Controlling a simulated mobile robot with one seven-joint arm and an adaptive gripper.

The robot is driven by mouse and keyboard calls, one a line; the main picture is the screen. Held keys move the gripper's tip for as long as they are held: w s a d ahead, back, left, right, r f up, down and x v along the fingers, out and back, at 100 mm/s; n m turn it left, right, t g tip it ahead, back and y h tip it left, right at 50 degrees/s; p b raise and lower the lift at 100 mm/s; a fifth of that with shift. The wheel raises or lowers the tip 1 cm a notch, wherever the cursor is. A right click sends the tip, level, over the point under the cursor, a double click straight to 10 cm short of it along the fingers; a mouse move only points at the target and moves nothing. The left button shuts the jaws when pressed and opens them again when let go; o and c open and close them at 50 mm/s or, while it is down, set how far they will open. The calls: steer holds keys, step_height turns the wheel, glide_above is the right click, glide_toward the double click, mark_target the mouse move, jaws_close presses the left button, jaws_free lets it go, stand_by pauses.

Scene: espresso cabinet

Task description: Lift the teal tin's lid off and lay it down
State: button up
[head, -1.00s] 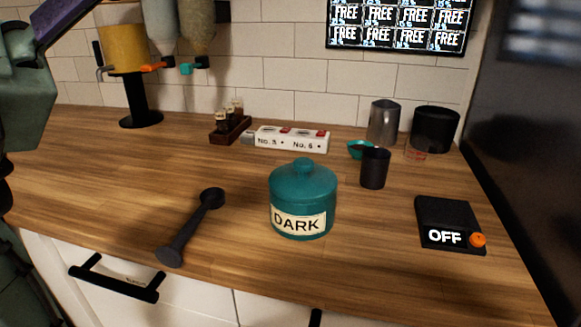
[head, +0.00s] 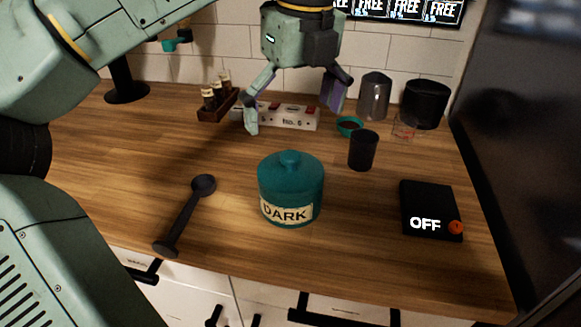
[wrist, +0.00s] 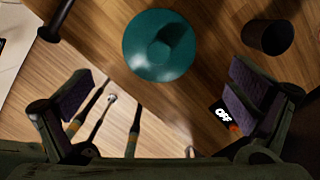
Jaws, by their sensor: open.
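The teal tin (head: 290,195) with a "DARK" label stands upright near the front middle of the wooden counter. My gripper (head: 292,118) is open and empty, above and behind the tin in the head view, apart from the lid. In the wrist view my gripper's fingers (wrist: 165,95) are spread wide on both sides, below the lid in the picture.
A dark double-ended tool (head: 185,215) lies left of the tin. A black cup (head: 363,150) stands behind right, and a black scale reading "OFF" (head: 427,205) lies at the right. A "No. 6" block (head: 290,119) and a small bottle rack (head: 215,105) are behind. Bare counter lies between tool and tin.

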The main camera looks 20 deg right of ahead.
mark_target(291, 156)
steer(key=f, duration=0.3)
steer(key=shift+w+f, duration=0.1)
steer(key=shift+w, duration=0.1)
steer(key=shift+w+a+f+p, duration=0.1)
steer(key=shift+f+p, duration=0.45)
steer(key=shift+f, duration=0.8)
steer(key=shift+w+a+f+p, duration=0.1)
steer(key=shift+f+p, duration=0.45)
steer(key=shift+f, duration=0.75)
steer(key=shift+c, duration=0.5)
steer(key=c, duration=0.9)
steer(key=shift+s, duration=0.15)
steer(key=c, duration=0.6)
steer(key=shift+f, duration=0.1)
